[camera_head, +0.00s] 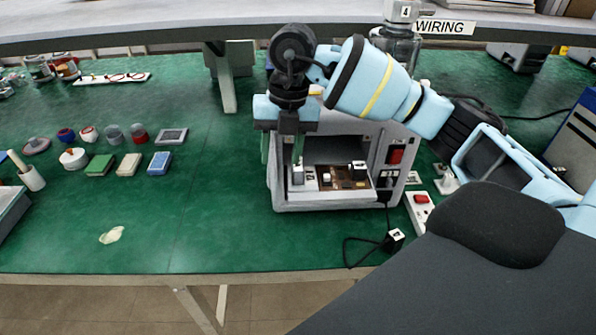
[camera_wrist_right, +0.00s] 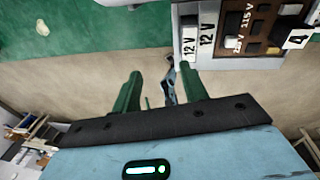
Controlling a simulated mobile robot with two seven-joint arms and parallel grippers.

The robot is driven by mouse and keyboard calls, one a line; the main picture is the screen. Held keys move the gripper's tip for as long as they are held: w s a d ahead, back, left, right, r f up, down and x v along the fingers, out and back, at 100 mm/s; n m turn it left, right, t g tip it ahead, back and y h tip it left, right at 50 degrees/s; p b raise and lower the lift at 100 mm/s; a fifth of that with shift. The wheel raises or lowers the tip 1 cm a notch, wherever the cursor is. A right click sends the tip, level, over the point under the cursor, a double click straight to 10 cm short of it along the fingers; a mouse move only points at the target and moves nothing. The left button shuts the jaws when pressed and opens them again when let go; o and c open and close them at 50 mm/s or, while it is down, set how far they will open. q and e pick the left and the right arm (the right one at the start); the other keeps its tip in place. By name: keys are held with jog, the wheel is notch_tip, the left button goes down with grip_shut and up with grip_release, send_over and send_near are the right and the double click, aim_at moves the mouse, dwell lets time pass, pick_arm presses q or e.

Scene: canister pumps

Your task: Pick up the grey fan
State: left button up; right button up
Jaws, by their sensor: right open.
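A flat grey square piece (camera_head: 172,135) with a darker frame lies on the green bench mat, left of centre in the head view. It looks like the grey fan, but it is too small to be certain. My right gripper (camera_head: 281,150) hangs fingers down at the front of the grey power unit, well to the right of that piece. In the right wrist view its two green fingers (camera_wrist_right: 158,92) are apart with nothing held between them. The grey piece does not show in the wrist view. My left gripper is not in view.
The grey power unit (camera_head: 290,204) stands just under my right gripper, with a cable and a red-switched strip (camera_head: 420,207) beside it. Small blocks, including a green one (camera_head: 101,165), and round parts lie left. A shelf (camera_head: 150,32) spans above. The mat's middle is mostly clear.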

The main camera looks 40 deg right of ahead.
aim_at(300, 161)
jog(key=d, duration=0.1)
jog(key=d+r+m+h, duration=0.1)
jog(key=d, duration=0.1)
jog(key=d+r+h, duration=0.1)
jog(key=shift+w+d+r, duration=0.15)
jog(key=shift+d+r, duration=0.05)
jog(key=shift+d, duration=0.1)
jog(key=shift+a+f, duration=0.2)
jog(key=shift+f, duration=1.75)
jog(key=shift+a+f, duration=0.15)
jog(key=shift+f, duration=1.8)
grip_shut()
